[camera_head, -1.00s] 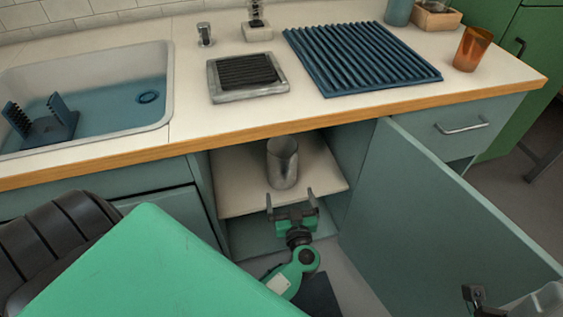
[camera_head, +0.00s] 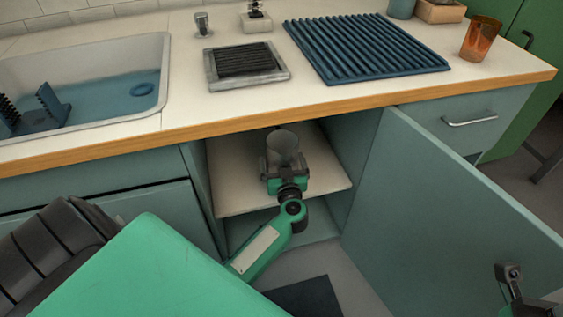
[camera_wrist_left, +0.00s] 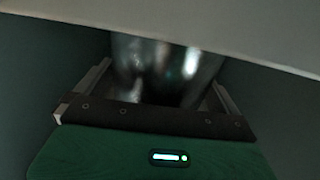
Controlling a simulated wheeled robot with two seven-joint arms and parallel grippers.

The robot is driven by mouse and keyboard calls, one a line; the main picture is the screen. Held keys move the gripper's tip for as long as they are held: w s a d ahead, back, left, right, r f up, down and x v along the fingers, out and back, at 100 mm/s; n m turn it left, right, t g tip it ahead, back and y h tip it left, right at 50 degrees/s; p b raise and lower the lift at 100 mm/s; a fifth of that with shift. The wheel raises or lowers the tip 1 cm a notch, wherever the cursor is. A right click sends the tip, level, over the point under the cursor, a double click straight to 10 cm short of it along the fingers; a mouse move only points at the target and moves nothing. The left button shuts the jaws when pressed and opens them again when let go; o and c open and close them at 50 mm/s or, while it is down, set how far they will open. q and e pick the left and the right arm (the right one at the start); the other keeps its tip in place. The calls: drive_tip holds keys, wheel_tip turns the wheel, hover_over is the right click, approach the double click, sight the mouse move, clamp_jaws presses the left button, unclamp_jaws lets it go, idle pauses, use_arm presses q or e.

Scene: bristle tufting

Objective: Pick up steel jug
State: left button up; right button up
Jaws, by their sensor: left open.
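The steel jug (camera_head: 284,143) stands upright on the pale shelf inside the open cabinet under the counter. My left gripper (camera_head: 283,165) reaches into the cabinet and is open, with its fingers on either side of the jug's lower part. In the left wrist view the shiny jug (camera_wrist_left: 165,72) sits between the two spread fingers of the gripper (camera_wrist_left: 160,92); contact cannot be told. The gripper hides the jug's base. My right gripper (camera_head: 511,275) shows partly at the lower right, in front of the cabinet door; its jaws are unclear.
The cabinet door (camera_head: 440,200) stands open to the right. The counter's wooden edge (camera_head: 250,126) overhangs the cabinet opening. The shelf (camera_head: 235,180) has bare room around the jug. On the counter are a sink, a soap tray, a blue ribbed mat (camera_head: 365,48) and an amber cup (camera_head: 480,40).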

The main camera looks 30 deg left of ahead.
use_arm(q)
drive_tip(key=c, duration=1.2)
drive_tip(key=shift+c, duration=0.2)
drive_tip(key=shift+r, duration=0.15)
